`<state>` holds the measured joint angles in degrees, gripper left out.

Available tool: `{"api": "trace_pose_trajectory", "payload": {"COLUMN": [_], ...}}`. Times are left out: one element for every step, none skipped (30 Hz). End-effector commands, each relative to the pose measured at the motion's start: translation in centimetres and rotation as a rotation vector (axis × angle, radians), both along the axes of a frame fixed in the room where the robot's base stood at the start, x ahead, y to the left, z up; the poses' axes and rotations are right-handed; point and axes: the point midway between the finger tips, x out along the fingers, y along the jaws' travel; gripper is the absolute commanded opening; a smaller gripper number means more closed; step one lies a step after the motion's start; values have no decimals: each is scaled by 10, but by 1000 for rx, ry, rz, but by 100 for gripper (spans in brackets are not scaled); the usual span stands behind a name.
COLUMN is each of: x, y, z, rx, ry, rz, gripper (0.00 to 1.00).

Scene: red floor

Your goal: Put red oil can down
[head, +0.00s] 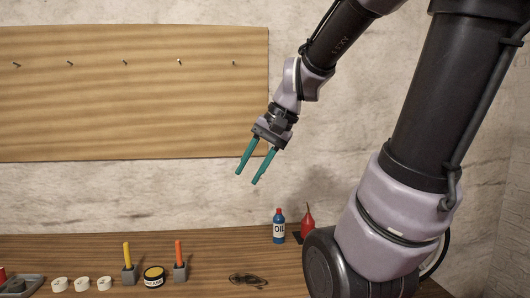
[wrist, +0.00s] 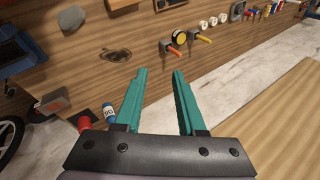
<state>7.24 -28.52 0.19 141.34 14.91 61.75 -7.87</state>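The red oil can (head: 307,223) stands upright on the wooden bench, right of a blue oil bottle (head: 279,226). My arm's lower part stands just to its right in the head view. In the wrist view the red can (wrist: 84,122) shows at the lower left, partly cut off by my gripper's body. My gripper (head: 247,177) hangs in the air above the bench, up and left of the can. Its two teal fingers are apart with nothing between them, which the wrist view (wrist: 160,72) also shows.
A wooden pegboard (head: 120,90) with hooks is on the wall behind. Bare bench lies left of the blue bottle.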

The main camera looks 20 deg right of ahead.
Motion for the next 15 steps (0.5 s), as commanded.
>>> {"api": "trace_pose_trajectory", "payload": {"x": [-8,-11,-15,-17,-19,-21,-23,-24,-25,-25,-26,-26,-27,-26,-26], "y": [-3,-5,-9,-11,-13,-16,-18,-19,-21,-22,-22,-23,-23,-23,-23], "z": [9,13,18,22,26,31,33,36,38,40,41,42,42,42,42], "rx": [-64,-99,-141,-170,-193,-223,-240,-254,-271,-279,-286,-292,-294,-295,-295], "ry": [-63,-95,-135,-164,-189,-221,-240,-256,-274,-284,-291,-298,-299,-301,-301], "rz": [26,36,49,56,62,69,74,77,81,82,84,84,84,84,84], "gripper": [39,39,39,39,39,39,39,39,39,39,39,39,39,39,39]}}
